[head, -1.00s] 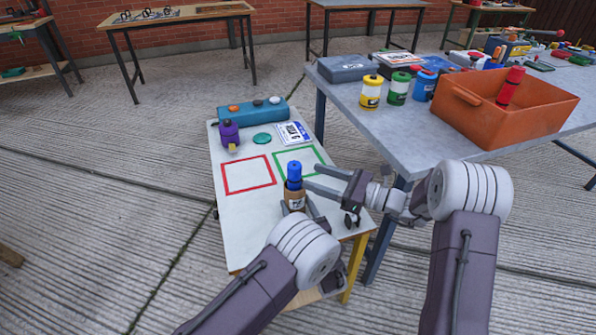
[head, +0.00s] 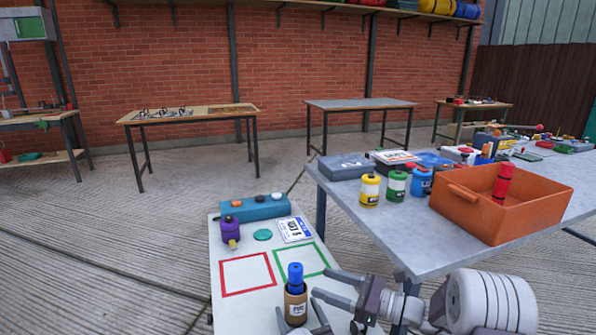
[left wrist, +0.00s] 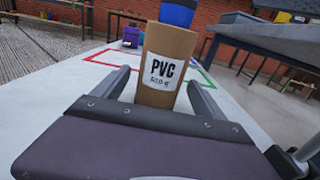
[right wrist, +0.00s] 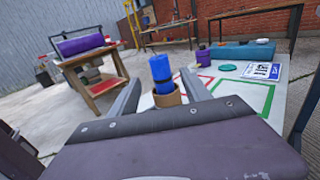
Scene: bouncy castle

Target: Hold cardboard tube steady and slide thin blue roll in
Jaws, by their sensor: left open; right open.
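The brown cardboard tube (head: 297,307), with a white PVC label, stands upright on the white-topped small table (head: 238,302). The thin blue roll (head: 295,276) stands in its mouth, its upper part sticking out; the right wrist view shows the roll (right wrist: 160,70) inside the tube's rim (right wrist: 168,98). My left gripper (head: 298,311) is open, low at the tube; in the left wrist view its fingers are on either side of the tube (left wrist: 166,62). My right gripper (head: 322,284) is open, just right of the roll, its fingers pointing at it. Neither visibly grips anything.
Red (head: 247,274) and green (head: 303,262) outlined squares lie behind the tube. A purple item (head: 230,230), teal disc (head: 263,235), label card (head: 294,229) and blue-teal box (head: 254,208) sit farther back. A grey table (head: 395,228) with an orange bin (head: 478,220) is close on the right.

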